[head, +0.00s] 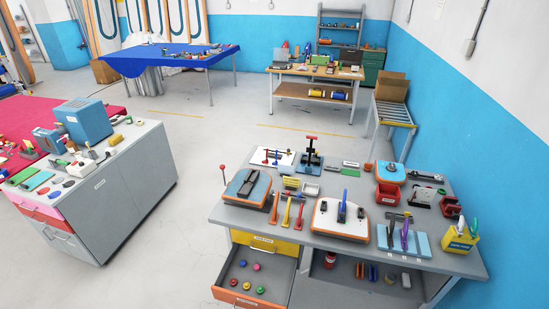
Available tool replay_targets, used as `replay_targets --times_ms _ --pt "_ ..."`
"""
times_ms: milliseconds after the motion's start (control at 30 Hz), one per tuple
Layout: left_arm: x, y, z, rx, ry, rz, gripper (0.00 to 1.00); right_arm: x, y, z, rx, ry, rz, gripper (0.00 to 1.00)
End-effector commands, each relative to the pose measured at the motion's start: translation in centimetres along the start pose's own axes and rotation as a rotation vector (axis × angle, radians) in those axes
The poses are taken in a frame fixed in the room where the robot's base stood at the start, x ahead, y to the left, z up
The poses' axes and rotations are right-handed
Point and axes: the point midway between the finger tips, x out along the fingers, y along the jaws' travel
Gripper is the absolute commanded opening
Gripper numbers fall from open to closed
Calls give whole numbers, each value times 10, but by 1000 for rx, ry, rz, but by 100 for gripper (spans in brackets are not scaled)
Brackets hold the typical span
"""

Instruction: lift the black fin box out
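No part of my left or right gripper shows in the head view. A white board piece with an orange edge (340,231) lies on the front bench. A blue upright fin-like piece (342,212) stands in its middle. Small dark pieces sit on both sides of it, one on the left (323,206) and one on the right (361,213). A blue-grey board piece (238,190) with a dark part on it (249,182) lies at the bench's left. I cannot tell which dark part is the black fin box.
The grey bench top (285,227) is crowded with tools, a red bin (387,195), a light-blue rack (403,243) and a yellow holder (460,240). An orange-fronted drawer (247,302) hangs open below its left side. A grey cabinet (120,195) stands left. The floor between is clear.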

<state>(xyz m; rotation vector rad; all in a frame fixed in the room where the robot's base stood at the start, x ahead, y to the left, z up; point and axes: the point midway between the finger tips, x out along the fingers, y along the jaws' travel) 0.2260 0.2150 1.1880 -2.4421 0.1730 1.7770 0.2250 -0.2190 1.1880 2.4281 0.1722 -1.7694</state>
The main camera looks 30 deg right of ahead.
Motion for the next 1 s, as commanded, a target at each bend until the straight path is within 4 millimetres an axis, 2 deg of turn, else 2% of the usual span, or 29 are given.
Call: replay_targets --times_ms 67,867,1000 --pt "0 0 0 0 0 0 37 0 0 0 0 0 0 0" --pt "0 -4 1 12 -2 -9 37 0 -3 -1 10 2 -8 77" --pt "0 -2 0 8 -1 -6 37 0 -3 -1 10 2 -7 77"
